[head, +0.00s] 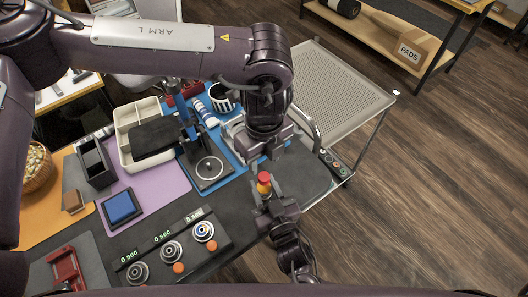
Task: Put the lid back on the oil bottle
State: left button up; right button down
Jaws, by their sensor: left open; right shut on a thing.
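A small upright item with a red top and a yellow body (264,185), apparently the oil bottle, stands between my two grippers. Its red top (264,177) looks like the lid. Whether it is a separate part sitting squarely on the bottle is too small to tell. My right gripper (265,196) is shut on the bottle from the near side and hides its lower part. My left gripper (263,156) is open, just behind and above the red top. It appears apart from the red top.
A dark bench mat (305,178) lies around the grippers. A black stand (208,170) is to their left, beside a beige tray (128,117). Several round dials (171,251) line the near edge. A perforated metal cart top (335,88) is at the back right, with open floor beyond.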

aim_at(264, 176)
pick_arm(q)
notch_tip(264, 176, down, 6)
jog(key=shift+f, duration=0.25)
jog(key=shift+c, duration=0.4)
grip_shut()
jog(key=shift+m, duration=0.9)
jog(key=shift+o, duration=1.2)
grip_release()
notch_tip(264, 176, up, 12)
